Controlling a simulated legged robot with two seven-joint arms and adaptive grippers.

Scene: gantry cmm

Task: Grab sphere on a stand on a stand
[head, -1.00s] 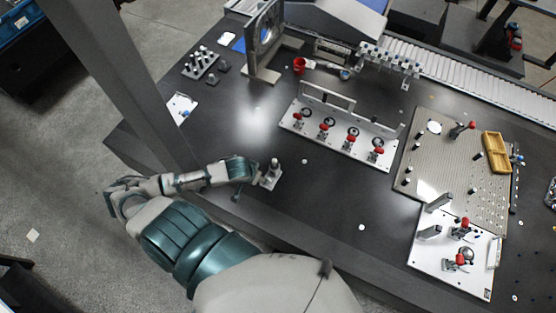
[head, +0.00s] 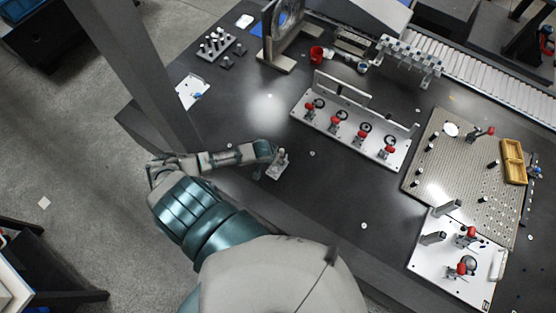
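A small grey sphere on a stand (head: 282,157) rises from a light square base (head: 277,170) near the front-left edge of the dark table. My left gripper (head: 266,163) is just left of the stand, at the table's edge, with its tip close to the post. The view is too small to tell whether they touch or how far the fingers are apart. My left forearm reaches in from the left, and the upper arm fills the bottom middle. My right gripper is not in view.
A white fixture with several red-handled clamps (head: 352,137) stands behind and right of the stand. A perforated plate (head: 460,185) and a white clamp plate (head: 450,268) lie at right. A slanted grey beam (head: 130,70) crosses at left. The tabletop (head: 330,195) right of the stand is mostly clear.

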